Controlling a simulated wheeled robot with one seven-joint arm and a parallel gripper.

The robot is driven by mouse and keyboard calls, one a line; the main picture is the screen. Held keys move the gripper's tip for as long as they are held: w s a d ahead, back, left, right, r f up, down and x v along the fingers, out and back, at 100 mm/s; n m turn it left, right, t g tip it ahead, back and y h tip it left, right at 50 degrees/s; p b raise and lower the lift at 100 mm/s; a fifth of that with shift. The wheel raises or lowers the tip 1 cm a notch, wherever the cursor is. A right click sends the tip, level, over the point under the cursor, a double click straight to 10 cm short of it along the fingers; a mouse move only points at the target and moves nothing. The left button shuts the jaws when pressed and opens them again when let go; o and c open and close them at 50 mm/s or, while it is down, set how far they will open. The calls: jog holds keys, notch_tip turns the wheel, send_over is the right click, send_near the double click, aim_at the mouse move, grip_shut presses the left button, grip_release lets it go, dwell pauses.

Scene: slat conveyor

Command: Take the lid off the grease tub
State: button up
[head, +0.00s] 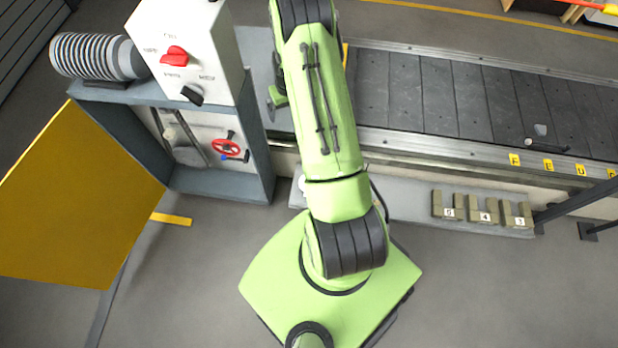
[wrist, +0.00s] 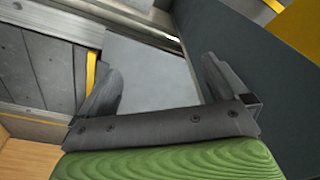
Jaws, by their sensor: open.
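I cannot make out the grease tub or its lid in either view. A small white thing (head: 303,184) shows at the left end of the low grey ledge, partly hidden by my arm, and I cannot tell what it is. My gripper (wrist: 160,82) shows in the wrist view with its two dark fingers spread wide and nothing between them. Beyond the fingers is a plain grey surface (wrist: 150,68). In the head view my green arm hides most of the gripper.
The slat conveyor (head: 440,100) runs right behind my arm. A control box (head: 190,50) with a red knob stands at left, above an open cabinet with a red handwheel (head: 226,146) and a yellow door (head: 80,200). Numbered blocks (head: 483,210) sit on the ledge (head: 405,206). Front floor is clear.

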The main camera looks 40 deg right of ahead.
jog(key=shift+m+g+y, duration=0.5)
jog(key=shift+m, duration=0.1)
jog(key=s+f+b, duration=0.2)
jog(key=f, duration=0.9)
jog(key=s+d+f+b, duration=0.1)
jog(key=s+f+b, duration=0.1)
jog(key=f, duration=0.9)
jog(key=s+f+b, duration=0.2)
jog(key=s+f, duration=0.2)
jog(key=f, duration=0.7)
jog(key=shift+s+d+f, duration=0.1)
jog(key=shift+d+f, duration=0.15)
jog(key=shift+d, duration=0.1)
notch_tip(320, 180, down, 6)
jog(key=b, duration=0.2)
jog(key=shift+s+a+r+b, duration=0.1)
jog(key=shift+a+b, duration=0.05)
jog(key=shift+b, duration=0.25)
jog(key=c, duration=1.3)
